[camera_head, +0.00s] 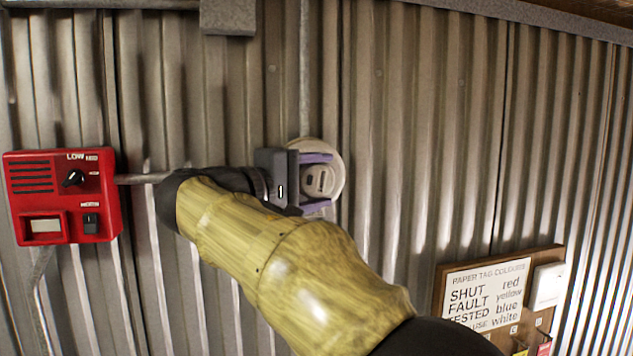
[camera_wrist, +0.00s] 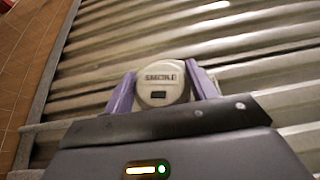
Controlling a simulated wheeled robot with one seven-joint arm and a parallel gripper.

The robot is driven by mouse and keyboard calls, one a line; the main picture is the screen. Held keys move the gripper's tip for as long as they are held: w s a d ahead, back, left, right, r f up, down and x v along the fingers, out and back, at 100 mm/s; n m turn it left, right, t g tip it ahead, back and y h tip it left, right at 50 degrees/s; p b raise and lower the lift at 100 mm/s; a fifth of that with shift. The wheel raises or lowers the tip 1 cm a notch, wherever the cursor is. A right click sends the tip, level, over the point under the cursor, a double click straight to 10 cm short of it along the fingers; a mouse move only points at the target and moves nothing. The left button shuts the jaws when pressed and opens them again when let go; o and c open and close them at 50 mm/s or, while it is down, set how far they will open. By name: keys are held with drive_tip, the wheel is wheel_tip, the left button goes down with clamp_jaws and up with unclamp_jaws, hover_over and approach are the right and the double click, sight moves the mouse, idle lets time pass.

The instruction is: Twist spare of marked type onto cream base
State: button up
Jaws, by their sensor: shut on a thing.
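My gripper (camera_head: 317,182) reaches the corrugated wall and its purple fingers are shut on a small round cream detector (camera_head: 318,181) with a dark slot. In the wrist view the fingers grip the detector (camera_wrist: 160,85) from both sides, and a printed label shows on its face, too small to read surely. Behind it, the round cream base (camera_head: 337,160) shows as a rim on the wall. The detector is in front of the base; I cannot tell whether they touch. The base's middle is hidden behind the detector and fingers.
A red box (camera_head: 62,197) with a knob and switch is on the wall at the left. A board (camera_head: 492,290) with a paper tag colours notice is at the lower right. A conduit (camera_head: 304,70) runs up from the base. The wall right of the base is clear.

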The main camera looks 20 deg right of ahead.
drive_tip(key=shift+r+p, duration=0.1)
drive_tip(key=shift+p, duration=0.25)
drive_tip(key=shift+m+g+y+p, duration=0.4)
drive_tip(key=shift+y, duration=0.3)
drive_tip(key=shift+y+p, duration=0.4)
drive_tip(key=shift+y, duration=0.1)
drive_tip(key=o, duration=1.1)
drive_tip(key=shift+w, duration=0.15)
drive_tip(key=shift+a, duration=0.1)
drive_tip(key=shift+b+v, duration=1.15)
drive_tip(key=shift+v, duration=7.55)
drive_tip(key=shift+w, duration=0.2)
